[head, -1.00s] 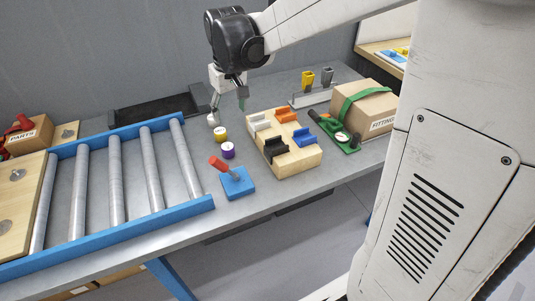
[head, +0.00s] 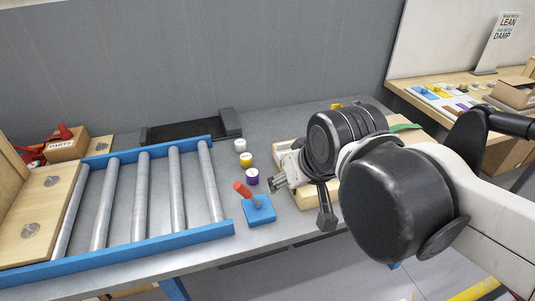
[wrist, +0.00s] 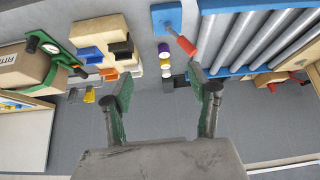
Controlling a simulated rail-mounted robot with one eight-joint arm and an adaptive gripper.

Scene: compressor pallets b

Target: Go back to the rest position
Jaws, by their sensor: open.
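My gripper (head: 300,200) is in the middle of the head view, in front of the wooden block and right of the blue block. Its two fingers are spread apart with nothing between them; they also show in the wrist view (wrist: 160,76). My dark wrist and arm links fill the right side of the head view and hide most of the wooden block (head: 300,200).
A blue block with a red handle (head: 259,210) and white, yellow and purple cylinders (head: 246,160) stand on the grey table. A roller conveyor (head: 143,205) lies left. The wrist view shows the wooden block's coloured holders (wrist: 95,53), green tool (wrist: 45,42) and cardboard box (wrist: 24,68).

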